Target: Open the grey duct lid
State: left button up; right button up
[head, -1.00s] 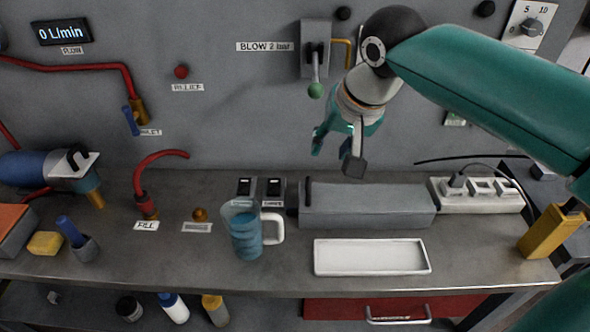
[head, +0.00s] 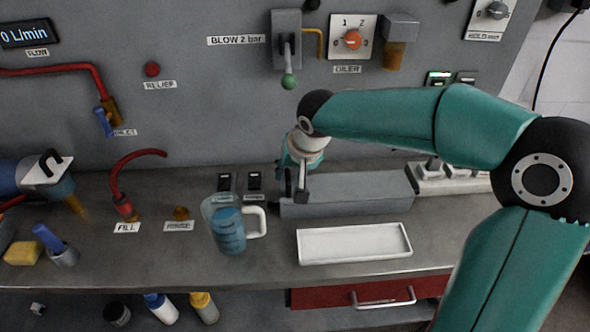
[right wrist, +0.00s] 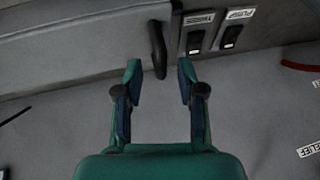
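The grey duct (head: 350,200) is a long box lying on the bench against the back panel, and its lid looks closed. A black upright handle (right wrist: 157,46) stands at one end of the duct in the right wrist view. My right gripper (head: 295,182) is at the duct's left end in the head view and mostly hides the handle there. In the right wrist view my right gripper (right wrist: 158,80) is open, with the handle's lower tip between or just beyond its fingertips. Contact cannot be told. My left gripper is not in view.
A jug of blue liquid (head: 228,230) stands left of the duct. A white tray (head: 355,258) lies in front of it. Two black switches (head: 254,181) sit behind the jug. A lever with a green knob (head: 289,81) hangs above the duct's left end.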

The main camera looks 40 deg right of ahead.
jog(key=shift+w+f, duration=0.15)
jog(key=shift+f, duration=0.2)
grip_shut()
